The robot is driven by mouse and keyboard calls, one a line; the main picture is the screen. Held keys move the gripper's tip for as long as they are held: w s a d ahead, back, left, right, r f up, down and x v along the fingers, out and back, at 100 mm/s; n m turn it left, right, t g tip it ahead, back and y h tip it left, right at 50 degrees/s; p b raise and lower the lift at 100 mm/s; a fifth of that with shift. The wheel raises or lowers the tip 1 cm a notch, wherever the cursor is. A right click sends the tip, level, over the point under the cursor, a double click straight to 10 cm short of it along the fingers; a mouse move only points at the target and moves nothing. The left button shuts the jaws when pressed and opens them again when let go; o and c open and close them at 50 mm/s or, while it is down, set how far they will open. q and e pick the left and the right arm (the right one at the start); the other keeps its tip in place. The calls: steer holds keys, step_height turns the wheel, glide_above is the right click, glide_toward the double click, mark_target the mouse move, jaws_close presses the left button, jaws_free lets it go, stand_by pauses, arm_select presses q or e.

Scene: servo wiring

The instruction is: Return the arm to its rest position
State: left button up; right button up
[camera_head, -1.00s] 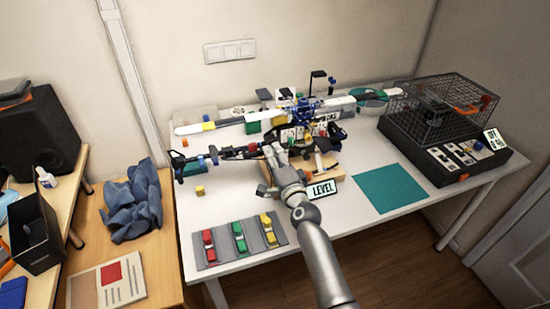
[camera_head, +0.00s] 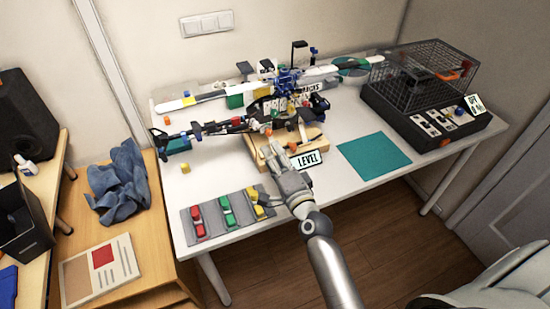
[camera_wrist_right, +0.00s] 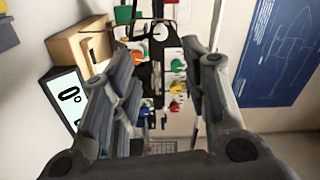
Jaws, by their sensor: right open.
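My right gripper (camera_head: 270,178) is open over the front of the white table (camera_head: 340,125), between the LEVEL sign (camera_head: 307,160) and the grey tray with red, green and yellow pieces. In the right wrist view its two fingers (camera_wrist_right: 165,90) stand apart with nothing held between them. Beyond them are coloured knobs, a dark frame and a wooden block (camera_wrist_right: 75,48). A display reading 0° (camera_wrist_right: 68,98) is beside the left finger. My left gripper is not in view.
The grey tray (camera_head: 243,218) lies close by on the left. A teal mat (camera_head: 373,156) and a wire cage (camera_head: 422,82) are on the right. Bare table lies between sign and mat.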

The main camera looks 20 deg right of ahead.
steer(key=shift+s, duration=0.15)
stand_by(0.4)
steer(key=s+a+f+n+g+y, duration=0.2)
steer(key=s+a+f+n+g, duration=0.15)
steer(key=s+n, duration=0.25)
steer(key=s+a+f+n+g+y, duration=0.2)
steer(key=s+f+n+g, duration=0.2)
steer(key=s+n, duration=0.25)
steer(key=s+d+f+n+g+h, duration=0.1)
steer(key=s+d+n+g+h, duration=0.2)
steer(key=s, duration=0.6)
steer(key=s+d+f+n+g+h, duration=0.2)
steer(key=s+d+g, duration=0.15)
steer(key=s, duration=0.55)
step_height(320, 180, down, 27)
steer(key=s+g, duration=0.1)
steer(key=g, duration=0.1)
steer(key=s+d+f+g, duration=0.1)
steer(key=s+d+f, duration=0.1)
steer(key=s+f, duration=1.3)
steer(key=shift+s+d+f, duration=0.15)
steer(key=shift+s, duration=0.6)
